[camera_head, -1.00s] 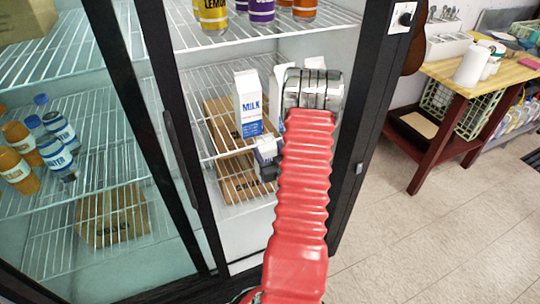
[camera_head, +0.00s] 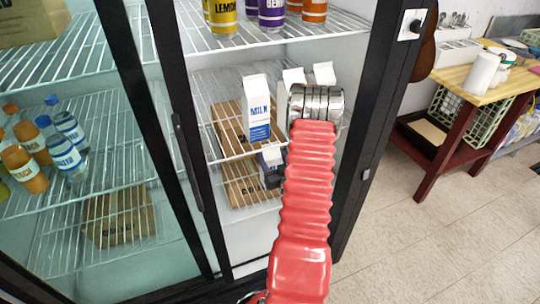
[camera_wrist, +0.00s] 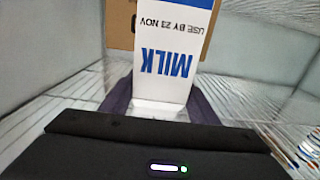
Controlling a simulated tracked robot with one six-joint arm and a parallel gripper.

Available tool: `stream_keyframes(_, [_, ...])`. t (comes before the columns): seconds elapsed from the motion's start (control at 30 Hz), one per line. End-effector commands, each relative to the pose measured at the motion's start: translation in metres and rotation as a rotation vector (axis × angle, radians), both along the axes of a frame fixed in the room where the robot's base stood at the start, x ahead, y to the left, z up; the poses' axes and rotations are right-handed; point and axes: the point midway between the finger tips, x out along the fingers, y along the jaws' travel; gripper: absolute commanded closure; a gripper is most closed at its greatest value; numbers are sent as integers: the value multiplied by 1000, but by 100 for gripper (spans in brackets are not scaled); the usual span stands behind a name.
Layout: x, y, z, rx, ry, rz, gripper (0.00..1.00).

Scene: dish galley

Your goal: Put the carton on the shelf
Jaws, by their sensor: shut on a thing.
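My gripper (camera_wrist: 160,106) is shut on a milk carton (camera_wrist: 170,45) in the wrist view. The carton is white with blue MILK lettering, upside down in that picture, and dark fingers lie on both sides of its near end. In the head view, my red arm hides much of the gripper; a white and blue part beside a dark part shows left of the arm, below the shelf level. The wire shelf (camera_head: 195,88) bears an upright milk carton (camera_head: 257,112), with two more white cartons (camera_head: 293,78) (camera_head: 325,74) behind it, partly hidden.
Cardboard boxes (camera_head: 228,128) (camera_head: 238,186) lie in the cooler. Cans (camera_head: 223,16) stand on the upper shelf. The black door frame (camera_head: 165,115) and right post (camera_head: 380,105) flank the opening. Bottles (camera_head: 70,130) stand at left. A wooden table (camera_head: 470,70) is at right.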

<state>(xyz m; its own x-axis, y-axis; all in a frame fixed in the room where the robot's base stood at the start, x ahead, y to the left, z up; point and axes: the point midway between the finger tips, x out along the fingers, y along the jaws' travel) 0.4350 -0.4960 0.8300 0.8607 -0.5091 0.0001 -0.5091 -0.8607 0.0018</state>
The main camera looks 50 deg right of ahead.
Motion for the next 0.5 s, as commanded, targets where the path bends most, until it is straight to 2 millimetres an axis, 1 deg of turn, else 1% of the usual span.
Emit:
stream_keyframes(0.33, [0, -1, -29, -3, -3, 0, 100])
stream_keyframes(0.5, [4, -3, -34, -5, -4, 0, 100])
